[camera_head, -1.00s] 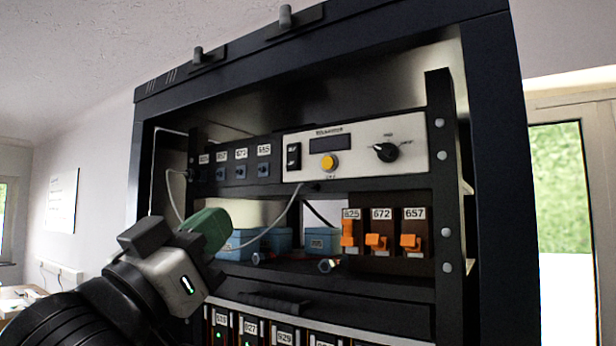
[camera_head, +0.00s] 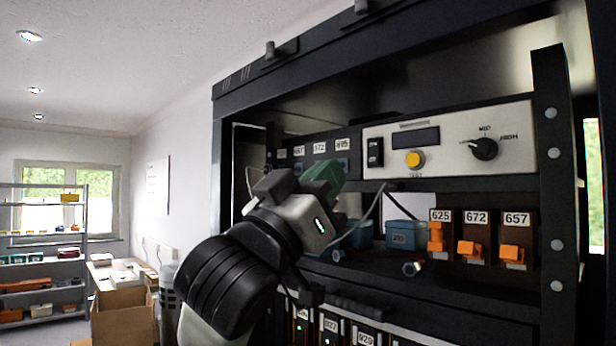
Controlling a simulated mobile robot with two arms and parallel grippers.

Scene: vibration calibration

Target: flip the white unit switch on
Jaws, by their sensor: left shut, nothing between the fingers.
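The white unit (camera_head: 448,141) is a white panel in the upper part of the dark rack. Its black rocker switch (camera_head: 375,152) is at the panel's left end, beside a dark display, a yellow button (camera_head: 414,159) and a black knob (camera_head: 484,148). I cannot tell from here which way the rocker is set. My left gripper (camera_head: 335,172) has green fingers and is shut and empty. It is in front of the rack, to the left of and slightly below the switch, apart from it in the picture. My right gripper is not in view.
Orange switches (camera_head: 471,250) labelled 625, 672 and 657 sit below the white unit. Blue boxes (camera_head: 402,234) and a loose cable lie on the shelf. The rack's dark right post (camera_head: 556,200) stands beside the panel. A cardboard box (camera_head: 122,316) and shelving are at the left.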

